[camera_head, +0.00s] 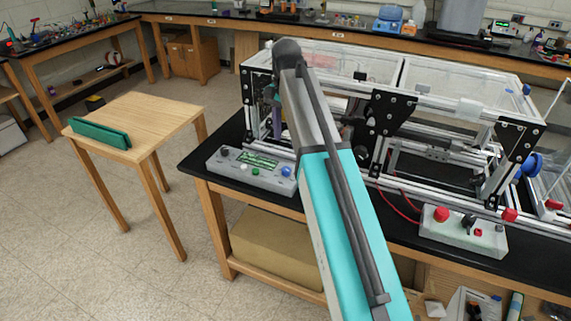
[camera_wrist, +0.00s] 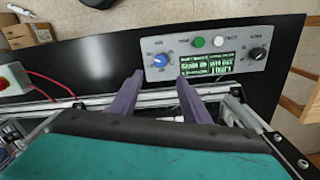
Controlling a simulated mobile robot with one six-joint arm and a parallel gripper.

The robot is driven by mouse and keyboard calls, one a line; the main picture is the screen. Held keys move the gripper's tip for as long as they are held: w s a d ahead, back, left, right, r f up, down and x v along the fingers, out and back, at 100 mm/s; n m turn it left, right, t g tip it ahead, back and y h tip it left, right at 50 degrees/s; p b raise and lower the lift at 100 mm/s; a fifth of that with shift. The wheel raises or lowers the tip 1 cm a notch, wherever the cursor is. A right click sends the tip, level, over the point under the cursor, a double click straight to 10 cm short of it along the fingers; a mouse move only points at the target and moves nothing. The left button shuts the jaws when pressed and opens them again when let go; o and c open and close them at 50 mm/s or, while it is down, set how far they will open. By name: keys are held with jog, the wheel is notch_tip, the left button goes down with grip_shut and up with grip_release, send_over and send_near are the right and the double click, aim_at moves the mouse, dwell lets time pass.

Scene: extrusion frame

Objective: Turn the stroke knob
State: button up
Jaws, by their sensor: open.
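A grey control box (camera_head: 250,172) sits at the front left edge of the black bench. It carries a blue knob (camera_head: 286,171) on the right and a black knob (camera_head: 225,153) on the left. In the wrist view the blue knob (camera_wrist: 161,60) is at the left and the black knob (camera_wrist: 257,54) at the right, with a green text display (camera_wrist: 207,67) between them. The small labels are too blurred to tell which knob is stroke. My gripper (camera_wrist: 159,77) is open, its two purple fingers apart and empty. In the wrist view the blue knob appears just beyond the fingertips, between them.
A green button (camera_wrist: 198,42) and a white button (camera_wrist: 218,41) sit between the knobs. The aluminium extrusion frame (camera_head: 430,105) stands behind the box. A second box with red buttons (camera_head: 462,232) and red cables lie to the right. A wooden table (camera_head: 150,115) stands left.

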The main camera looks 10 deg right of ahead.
aim_at(286, 169)
jog(key=shift+f+p, duration=1.45)
jog(key=shift+f, duration=4.45)
jog(key=shift+c, duration=0.3)
jog(key=c, duration=1)
